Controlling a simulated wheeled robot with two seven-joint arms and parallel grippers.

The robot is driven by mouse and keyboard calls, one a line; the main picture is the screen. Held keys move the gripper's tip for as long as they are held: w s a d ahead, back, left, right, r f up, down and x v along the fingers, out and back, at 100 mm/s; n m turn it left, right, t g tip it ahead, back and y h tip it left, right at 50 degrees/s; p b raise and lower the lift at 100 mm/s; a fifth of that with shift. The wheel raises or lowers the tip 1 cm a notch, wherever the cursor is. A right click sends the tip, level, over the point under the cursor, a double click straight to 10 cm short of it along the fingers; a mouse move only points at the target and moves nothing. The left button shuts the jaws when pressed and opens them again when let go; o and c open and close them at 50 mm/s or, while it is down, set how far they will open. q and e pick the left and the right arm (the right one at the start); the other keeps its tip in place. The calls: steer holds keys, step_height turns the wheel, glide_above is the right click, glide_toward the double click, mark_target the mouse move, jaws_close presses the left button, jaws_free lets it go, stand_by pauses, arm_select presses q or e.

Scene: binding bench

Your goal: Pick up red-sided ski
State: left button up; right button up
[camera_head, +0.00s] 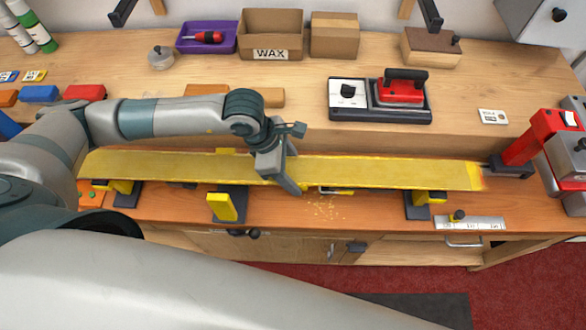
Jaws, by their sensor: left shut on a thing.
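A long ski (385,171) with a yellow upward face lies lengthwise along the front of the bench, over yellow and black supports. A thin orange-red strip shows at its right end. The colour of its sides is hard to tell from here. My left gripper (283,175) is over the middle of the ski and shut on it, hiding a short stretch of it. I cannot tell whether the ski is clear of the supports. My right gripper is not in view.
The support posts (222,207) stand along the bench front, with a metal ruler (470,223) at right. A red and grey machine (520,150) stands beyond the ski's right end. Behind are a red iron (400,90), a WAX box (271,35) and a purple tray (190,44).

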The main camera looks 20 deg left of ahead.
arm_select(q)
steer(key=r, duration=0.1)
steer(key=r+b, duration=0.2)
steer(key=r, duration=0.1)
steer(key=shift+d, duration=0.3)
steer(key=shift+c, duration=0.5)
steer(key=s+d+r+b, duration=0.2)
steer(key=s+d+r, duration=0.2)
steer(key=s, duration=0.1)
steer(key=shift+d+b, duration=0.2)
steer(key=shift+b, duration=0.2)
steer(key=s+r+p, duration=0.1)
steer(key=p, duration=0.2)
steer(key=s+d+r+p, duration=0.1)
steer(key=p, duration=0.2)
steer(key=shift+s+d+r, duration=0.15)
steer(key=shift+d+r, duration=0.05)
steer(key=shift+r, duration=0.05)
steer(key=shift+c, duration=1.3)
steer(key=shift+s+d+r+p, duration=0.2)
steer(key=shift+s+d+p, duration=0.1)
steer(key=shift+p, duration=0.45)
steer(key=c, duration=0.3)
steer(key=shift+s+d+p, duration=0.3)
steer(key=shift+d+p, duration=0.1)
steer(key=shift+p, duration=0.05)
steer(key=shift+d, duration=0.1)
steer(key=shift+r, duration=0.1)
